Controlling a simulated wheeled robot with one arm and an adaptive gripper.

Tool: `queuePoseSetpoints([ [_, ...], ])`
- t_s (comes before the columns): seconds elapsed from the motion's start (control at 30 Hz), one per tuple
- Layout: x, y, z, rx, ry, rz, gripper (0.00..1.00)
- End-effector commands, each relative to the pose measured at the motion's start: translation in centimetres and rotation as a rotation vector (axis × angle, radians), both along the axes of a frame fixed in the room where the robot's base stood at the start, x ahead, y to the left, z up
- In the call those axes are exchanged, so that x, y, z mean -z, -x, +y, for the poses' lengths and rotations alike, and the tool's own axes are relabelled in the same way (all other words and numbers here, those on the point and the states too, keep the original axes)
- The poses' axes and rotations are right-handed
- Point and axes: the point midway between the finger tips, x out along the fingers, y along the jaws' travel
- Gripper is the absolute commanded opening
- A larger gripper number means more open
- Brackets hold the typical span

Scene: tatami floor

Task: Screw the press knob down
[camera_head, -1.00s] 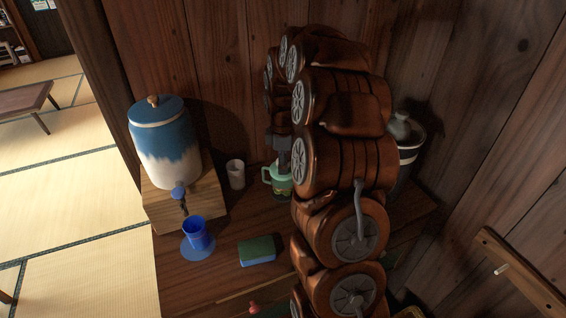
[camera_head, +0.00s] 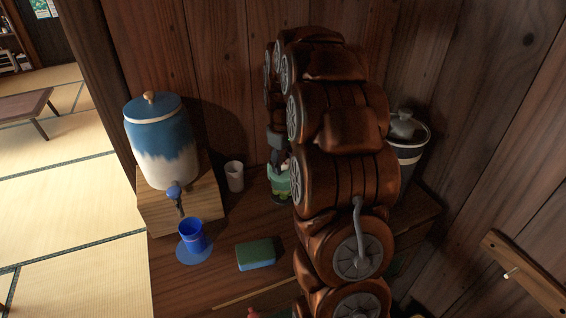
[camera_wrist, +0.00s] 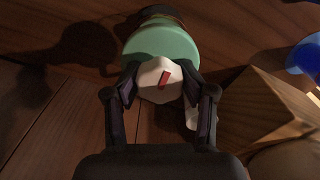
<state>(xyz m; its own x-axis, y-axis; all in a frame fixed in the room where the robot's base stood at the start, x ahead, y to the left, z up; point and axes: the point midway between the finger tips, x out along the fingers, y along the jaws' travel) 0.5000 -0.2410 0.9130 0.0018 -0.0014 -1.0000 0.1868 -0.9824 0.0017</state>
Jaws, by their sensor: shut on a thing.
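The press knob (camera_wrist: 153,82) is white and faceted with a red mark on its face. In the wrist view it sits between the two dark fingers of my gripper (camera_wrist: 160,76), which is shut on it. A pale green round part (camera_wrist: 158,42) is right against the knob, with a darker base beyond it. In the head view the green press (camera_head: 277,182) stands on the wooden counter against the back wall, partly hidden by my arm. My gripper (camera_head: 278,158) shows there only in part above it. The knob is hidden in the head view.
A blue and white dispenser (camera_head: 162,150) stands on a wooden block (camera_head: 190,208) at left, with a blue cup (camera_head: 192,238) below its tap.

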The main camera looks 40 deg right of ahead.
Motion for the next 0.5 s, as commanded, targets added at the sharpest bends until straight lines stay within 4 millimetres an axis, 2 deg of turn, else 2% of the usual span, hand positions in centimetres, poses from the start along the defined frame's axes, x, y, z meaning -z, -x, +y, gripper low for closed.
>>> queuePoseSetpoints([
  [0.03, 0.62, 0.12, 0.02, 0.051, -0.003, 0.006, 0.31],
  [0.5, 0.48, 0.18, 0.06, 0.546, -0.003, 0.008, 0.31],
])
